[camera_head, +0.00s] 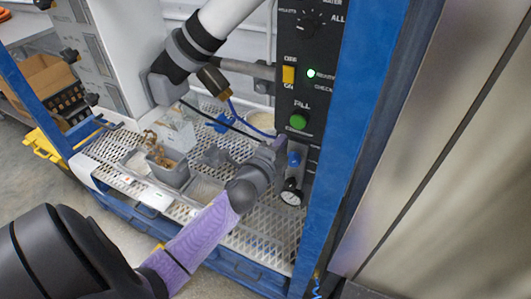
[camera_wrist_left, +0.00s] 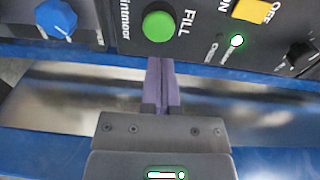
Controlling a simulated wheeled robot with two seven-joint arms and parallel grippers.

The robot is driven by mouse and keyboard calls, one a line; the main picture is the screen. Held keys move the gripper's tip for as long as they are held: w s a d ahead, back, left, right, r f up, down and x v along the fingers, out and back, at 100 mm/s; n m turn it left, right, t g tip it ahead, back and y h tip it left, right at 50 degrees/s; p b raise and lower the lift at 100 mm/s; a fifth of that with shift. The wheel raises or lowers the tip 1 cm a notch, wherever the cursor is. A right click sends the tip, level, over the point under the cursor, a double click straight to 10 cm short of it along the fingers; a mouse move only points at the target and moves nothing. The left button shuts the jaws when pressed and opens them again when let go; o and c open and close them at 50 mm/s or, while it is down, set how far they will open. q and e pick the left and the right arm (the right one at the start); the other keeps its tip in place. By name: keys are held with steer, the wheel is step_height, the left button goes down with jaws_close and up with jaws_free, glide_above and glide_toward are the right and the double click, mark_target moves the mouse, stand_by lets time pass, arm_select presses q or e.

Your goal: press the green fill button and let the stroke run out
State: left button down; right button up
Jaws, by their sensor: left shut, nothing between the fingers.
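The round green fill button (camera_head: 298,121) sits on the black control panel (camera_head: 306,60), under the word FILL. It also shows at the top of the left wrist view (camera_wrist_left: 158,26), uncovered. My left gripper (camera_head: 279,147) is shut and empty, close below the button in the head view. In the left wrist view its purple fingertips (camera_wrist_left: 160,64) are together and line up with the button, with a small gap in the picture between them. I cannot tell the depth of that gap. My right gripper is in neither view.
A yellow switch (camera_head: 289,75) and a lit green lamp (camera_head: 311,73) are above the button. A blue knob (camera_head: 293,158) and a gauge (camera_head: 291,193) are below it. A blue post (camera_head: 350,130) borders the panel. Grey pots (camera_head: 168,170) stand on the mesh shelf (camera_head: 262,232).

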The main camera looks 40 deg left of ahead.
arm_select(q)
steer(key=s+d, duration=0.1)
steer(key=s, duration=0.5)
steer(key=shift+s+r, duration=0.15)
steer(key=shift+d, duration=0.1)
